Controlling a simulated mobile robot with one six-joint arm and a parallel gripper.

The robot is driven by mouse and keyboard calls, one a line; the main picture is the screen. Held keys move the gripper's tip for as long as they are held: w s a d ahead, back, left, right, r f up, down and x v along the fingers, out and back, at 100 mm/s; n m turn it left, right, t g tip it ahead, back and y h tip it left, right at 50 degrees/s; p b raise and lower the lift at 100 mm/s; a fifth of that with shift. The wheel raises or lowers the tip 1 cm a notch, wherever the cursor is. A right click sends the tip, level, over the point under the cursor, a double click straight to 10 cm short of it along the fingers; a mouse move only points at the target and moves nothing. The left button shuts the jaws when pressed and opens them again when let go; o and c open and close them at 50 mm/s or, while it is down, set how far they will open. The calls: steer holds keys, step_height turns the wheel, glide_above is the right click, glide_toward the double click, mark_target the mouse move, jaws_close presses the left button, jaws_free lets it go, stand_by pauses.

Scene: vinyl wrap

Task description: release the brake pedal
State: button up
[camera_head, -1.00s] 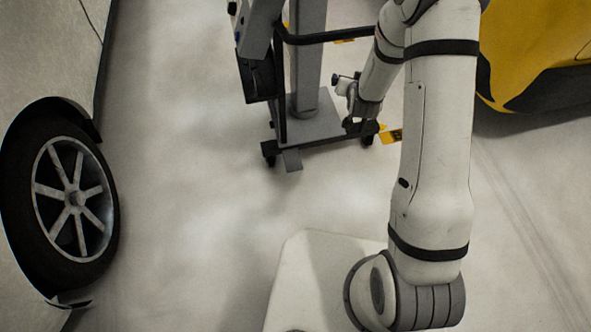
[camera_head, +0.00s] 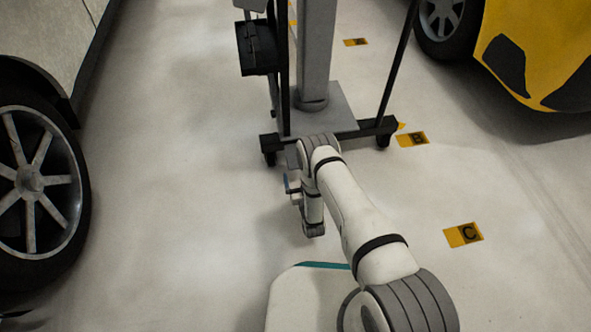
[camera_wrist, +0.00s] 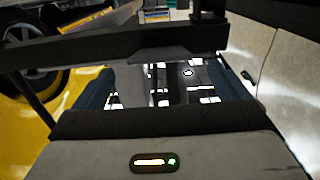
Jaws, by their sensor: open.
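The brake pedal, a small grey plate (camera_head: 292,158), sticks out from the front of the wheeled stand's dark base bar (camera_head: 350,133). My arm hides part of it in the head view. In the wrist view a grey plate under the dark bar (camera_wrist: 110,45) looks like the pedal (camera_wrist: 150,56). My gripper (camera_head: 292,186) is low, just in front of the pedal and beside my forearm. In the wrist view my gripper (camera_wrist: 165,85) has its two dark blue fingers wide apart, with nothing held. I cannot tell whether it touches the pedal.
The stand's grey column (camera_head: 316,50) rises behind the bar, with a black box (camera_head: 257,48) on its left. A pale car wheel (camera_head: 30,180) is at left. A yellow car (camera_head: 530,55) is at back right. Yellow floor markers (camera_head: 463,235) lie right. The floor at left centre is clear.

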steer(key=b+x, duration=0.3)
steer(key=x, duration=0.4)
steer(key=shift+w+f, duration=0.1)
steer(key=shift+w, duration=0.2)
steer(key=shift+c, duration=0.2)
